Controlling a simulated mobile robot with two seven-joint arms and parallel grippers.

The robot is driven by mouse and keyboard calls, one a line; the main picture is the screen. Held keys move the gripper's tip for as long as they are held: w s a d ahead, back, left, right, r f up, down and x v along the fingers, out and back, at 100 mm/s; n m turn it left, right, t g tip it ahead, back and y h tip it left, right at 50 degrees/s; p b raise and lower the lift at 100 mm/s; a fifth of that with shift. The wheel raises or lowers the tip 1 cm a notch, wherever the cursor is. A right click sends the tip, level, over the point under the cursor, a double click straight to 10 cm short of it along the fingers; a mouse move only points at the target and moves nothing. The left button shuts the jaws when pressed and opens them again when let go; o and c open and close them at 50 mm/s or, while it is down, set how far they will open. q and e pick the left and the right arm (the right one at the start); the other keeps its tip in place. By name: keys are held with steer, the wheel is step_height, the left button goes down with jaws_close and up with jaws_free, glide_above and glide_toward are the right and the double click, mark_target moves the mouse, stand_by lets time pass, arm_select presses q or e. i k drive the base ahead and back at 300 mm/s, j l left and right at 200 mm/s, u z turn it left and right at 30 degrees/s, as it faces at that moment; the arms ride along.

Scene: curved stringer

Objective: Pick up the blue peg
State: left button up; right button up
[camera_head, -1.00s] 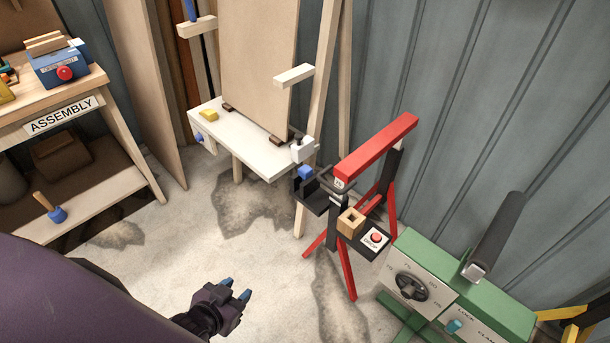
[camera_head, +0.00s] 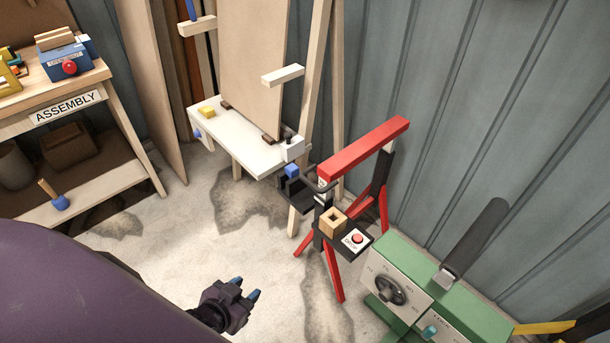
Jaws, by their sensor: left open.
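A thin blue upright piece, which may be the blue peg (camera_head: 190,10), stands on a pale wooden arm (camera_head: 197,27) of the easel at the top left; its top is cut off. A small blue block (camera_head: 292,170) shows at the black holder (camera_head: 295,197) beside the white ledge. I cannot tell for sure which is the peg. My left gripper (camera_head: 245,291) is open and empty, low in the picture over the concrete floor, well apart from both. Its fingertips are blue. My right gripper is not in view.
A red-topped stand (camera_head: 365,147) carries a wooden block with a square hole (camera_head: 333,221) and a red button (camera_head: 357,239). A green machine (camera_head: 400,290) stands at the lower right. The assembly bench (camera_head: 62,108) is at the left. Open floor lies between.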

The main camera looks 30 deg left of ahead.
mark_target(292, 170)
steer(key=l+u, duration=0.2)
steer(key=u, duration=0.2)
steer(key=l+u, duration=0.25)
steer(key=u, duration=0.15)
